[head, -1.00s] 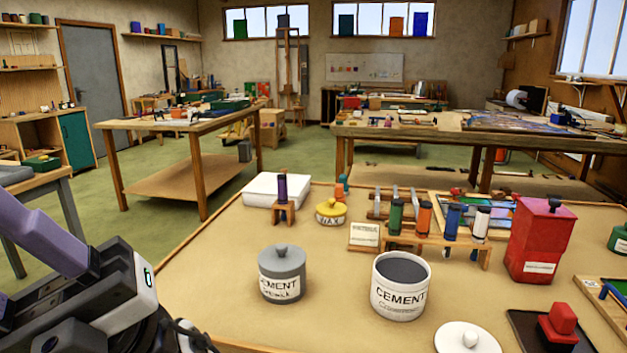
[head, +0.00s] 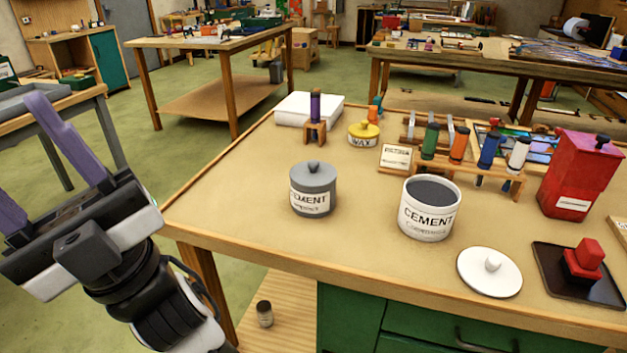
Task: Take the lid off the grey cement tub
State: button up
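The grey cement tub (head: 314,199) stands upright on the near workbench. My gripper (head: 18,148) is at the left of the head view, off the bench's left edge and well away from the tub. Its two purple fingers are spread apart with nothing visible between them. The tip of the lower finger is cut off by the picture's edge.
An open white cement tub (head: 428,214) stands right of the grey one, with a white lid (head: 489,272) lying in front of it. A yellow wax pot (head: 363,136) and a bottle rack (head: 470,176) are behind. The bench (head: 240,209) is clear left of the grey tub.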

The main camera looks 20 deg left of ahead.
aim_at(312, 174)
jog(key=j, duration=0.85)
jog(key=i+j, duration=0.15)
jog(key=i, duration=0.35)
jog(key=j+u, duration=0.05)
jog(key=j, duration=0.05)
